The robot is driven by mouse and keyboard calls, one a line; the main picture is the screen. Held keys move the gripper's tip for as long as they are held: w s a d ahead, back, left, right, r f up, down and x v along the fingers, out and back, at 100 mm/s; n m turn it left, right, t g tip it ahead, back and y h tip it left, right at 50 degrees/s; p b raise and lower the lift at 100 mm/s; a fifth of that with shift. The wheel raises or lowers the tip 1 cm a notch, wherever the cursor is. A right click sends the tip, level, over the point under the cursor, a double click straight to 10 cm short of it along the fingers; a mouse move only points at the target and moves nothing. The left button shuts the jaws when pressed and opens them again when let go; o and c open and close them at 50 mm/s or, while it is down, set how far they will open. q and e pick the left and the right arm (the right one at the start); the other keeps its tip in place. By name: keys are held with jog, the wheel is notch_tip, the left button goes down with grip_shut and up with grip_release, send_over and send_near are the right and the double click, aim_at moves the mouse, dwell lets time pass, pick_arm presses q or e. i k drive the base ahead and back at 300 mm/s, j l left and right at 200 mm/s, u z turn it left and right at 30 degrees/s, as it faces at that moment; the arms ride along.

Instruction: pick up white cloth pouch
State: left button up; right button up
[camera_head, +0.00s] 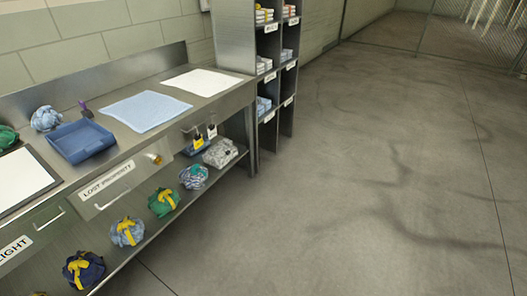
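A whitish-grey, faintly patterned cloth bundle (220,153) lies at the far end of the lower shelf under the steel counter. It is the closest match to a white cloth pouch, but it is too small to tell for sure. A pale blue-and-white bundle (45,118) sits on the counter at the back left, behind a blue tray (82,141). Neither of my grippers shows in the head view.
Several coloured bundles, including a green one (163,203) with a yellow strap, line the lower shelf (175,220). A light blue cloth (146,110) and a white cloth (203,81) lie flat on the counter. A tall shelf unit (236,38) stands beyond. The floor (380,190) at right is clear.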

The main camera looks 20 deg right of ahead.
aim_at(212, 160)
jog(key=z, duration=0.25)
jog(key=i+l+u, duration=0.1)
jog(key=i+l, duration=0.25)
jog(key=i+l+u, duration=0.1)
jog(key=i+l, duration=0.25)
jog(key=i+l+u, duration=0.15)
jog(key=i+l, duration=0.25)
jog(key=i+l+u, duration=0.1)
jog(key=i+l, duration=0.2)
jog(key=i+l+u, duration=0.1)
jog(key=i+l, duration=0.25)
jog(key=l, duration=0.2)
jog(key=i+l+u, duration=0.1)
jog(key=i+l, duration=0.2)
jog(key=l, duration=0.2)
